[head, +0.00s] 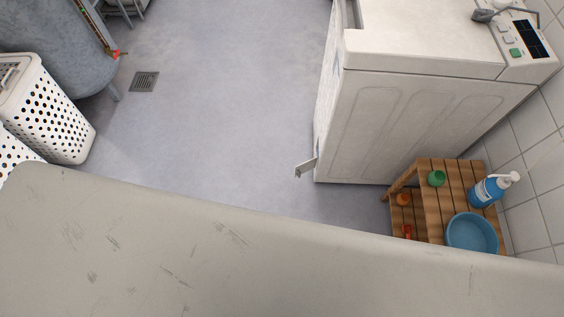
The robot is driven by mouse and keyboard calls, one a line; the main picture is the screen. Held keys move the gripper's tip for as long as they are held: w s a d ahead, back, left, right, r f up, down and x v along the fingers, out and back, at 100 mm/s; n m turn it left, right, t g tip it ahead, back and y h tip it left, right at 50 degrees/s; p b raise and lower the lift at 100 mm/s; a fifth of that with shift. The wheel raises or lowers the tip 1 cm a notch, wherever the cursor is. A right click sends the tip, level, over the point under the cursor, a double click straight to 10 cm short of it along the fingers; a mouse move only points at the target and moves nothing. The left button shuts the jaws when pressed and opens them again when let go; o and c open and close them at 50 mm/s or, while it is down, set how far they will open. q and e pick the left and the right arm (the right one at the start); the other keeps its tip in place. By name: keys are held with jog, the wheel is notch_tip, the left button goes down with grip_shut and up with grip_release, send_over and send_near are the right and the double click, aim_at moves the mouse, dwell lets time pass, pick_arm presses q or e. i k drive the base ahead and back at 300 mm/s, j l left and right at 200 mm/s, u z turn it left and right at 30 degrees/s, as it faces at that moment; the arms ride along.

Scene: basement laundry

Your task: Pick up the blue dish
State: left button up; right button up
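The blue dish (472,233) is a round, shallow, empty bowl in the head view at the lower right. It sits on the slatted top of a small wooden shelf (425,212), near the tiled wall. Its near edge is close to, and partly hidden by, a large scratched pale surface in the foreground. Neither of my grippers shows in the head view.
Orange items (404,199) sit lower. A white washing machine (420,110) stands behind. The scratched surface (230,255) fills the front. White baskets (50,110) stand left. Middle floor is clear.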

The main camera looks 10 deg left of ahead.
aim_at(469, 231)
jog(key=z, duration=1.9)
